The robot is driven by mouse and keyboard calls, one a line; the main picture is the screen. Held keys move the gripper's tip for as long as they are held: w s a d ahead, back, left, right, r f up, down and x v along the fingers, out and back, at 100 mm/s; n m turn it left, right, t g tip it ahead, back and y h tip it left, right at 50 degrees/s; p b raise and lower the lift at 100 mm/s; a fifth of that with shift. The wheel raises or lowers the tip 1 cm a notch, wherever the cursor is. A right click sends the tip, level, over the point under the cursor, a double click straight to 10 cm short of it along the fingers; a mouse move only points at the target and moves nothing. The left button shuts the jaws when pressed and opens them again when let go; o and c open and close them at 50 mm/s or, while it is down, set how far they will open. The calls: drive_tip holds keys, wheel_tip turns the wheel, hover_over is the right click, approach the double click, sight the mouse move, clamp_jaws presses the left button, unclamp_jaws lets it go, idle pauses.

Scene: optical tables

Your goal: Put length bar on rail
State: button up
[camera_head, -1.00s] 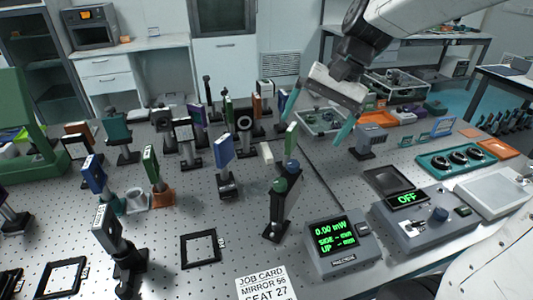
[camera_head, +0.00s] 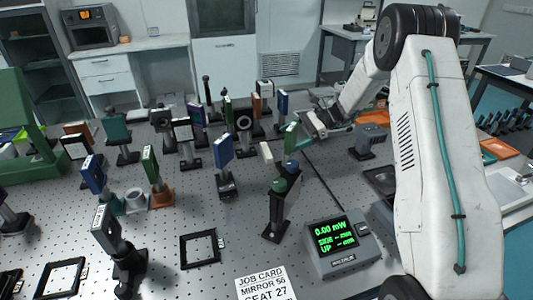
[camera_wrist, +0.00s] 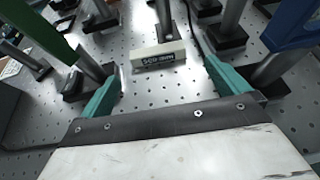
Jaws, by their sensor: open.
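A short cream bar with a dark label, apparently the length bar (camera_wrist: 158,55), lies on the perforated table ahead of my fingertips in the wrist view. It looks like the cream block (camera_head: 266,152) in the head view. My gripper (camera_wrist: 160,76) is open and empty, its teal fingers spread to either side of the space before the bar, not touching it. In the head view my gripper (camera_head: 300,141) reaches in low from the right, close to the bar. I cannot tell for certain which part is the rail.
Posts with mounted optics crowd around, including a blue plate mount (camera_head: 222,152). A black stand with green and blue knobs (camera_head: 282,208) stands in front. A dark cable (camera_head: 322,180) crosses the table. A power meter (camera_head: 338,243) and job card (camera_head: 264,283) lie nearer.

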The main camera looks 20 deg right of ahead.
sight(268, 149)
drive_tip(key=x, duration=0.8)
drive_tip(key=shift+s+a+f, duration=0.1)
drive_tip(key=shift+s, duration=0.15)
drive_tip(key=c, duration=0.9)
drive_tip(key=shift+c, duration=0.2)
wheel_tip(268, 149, up, 18)
